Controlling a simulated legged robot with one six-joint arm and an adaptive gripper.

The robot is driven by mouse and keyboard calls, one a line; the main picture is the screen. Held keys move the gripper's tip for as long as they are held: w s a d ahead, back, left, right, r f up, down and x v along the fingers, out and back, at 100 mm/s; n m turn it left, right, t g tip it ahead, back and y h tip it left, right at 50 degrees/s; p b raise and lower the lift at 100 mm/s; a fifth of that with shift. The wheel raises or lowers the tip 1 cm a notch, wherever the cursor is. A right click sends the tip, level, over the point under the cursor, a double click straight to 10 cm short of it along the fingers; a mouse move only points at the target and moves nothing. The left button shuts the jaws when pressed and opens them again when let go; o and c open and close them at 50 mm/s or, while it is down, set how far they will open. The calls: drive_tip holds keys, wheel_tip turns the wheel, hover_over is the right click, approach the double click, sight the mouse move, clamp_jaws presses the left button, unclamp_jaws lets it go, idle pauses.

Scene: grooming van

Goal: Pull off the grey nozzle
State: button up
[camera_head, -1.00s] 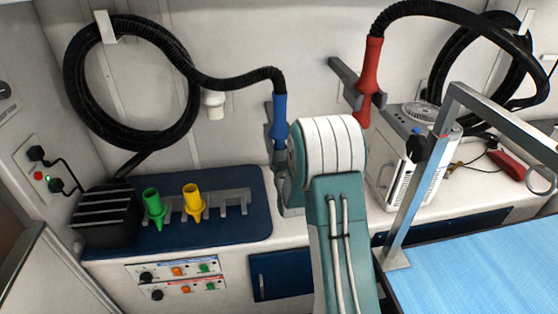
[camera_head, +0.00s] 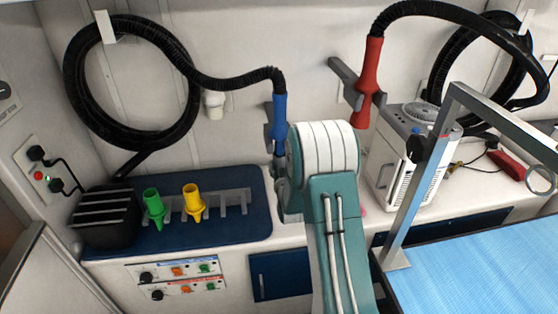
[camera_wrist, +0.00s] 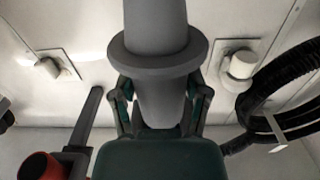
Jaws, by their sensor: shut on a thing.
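The grey nozzle (camera_wrist: 158,98) fills the middle of the wrist view, with a wide collar above the part between my fingers. My gripper (camera_wrist: 162,104) has one finger on each side of it and is shut on it. In the head view the blue handle (camera_head: 280,120) hangs upright at the end of a black hose, at the wall bracket. My arm stands just to its right and hides most of what is below it. The blue handle cannot be made out in the wrist view, and the joint between it and the nozzle is not clearly visible.
Green (camera_head: 154,206) and yellow (camera_head: 194,203) nozzles stand in a rack on the blue mat (camera_head: 235,228) at left. A red handle (camera_head: 368,80) hangs to the right. A metal post (camera_head: 415,190) and blue-topped table (camera_head: 480,270) stand front right.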

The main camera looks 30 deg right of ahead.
drive_tip(key=shift+f, duration=0.9)
drive_tip(key=v, duration=0.9)
idle(0.7)
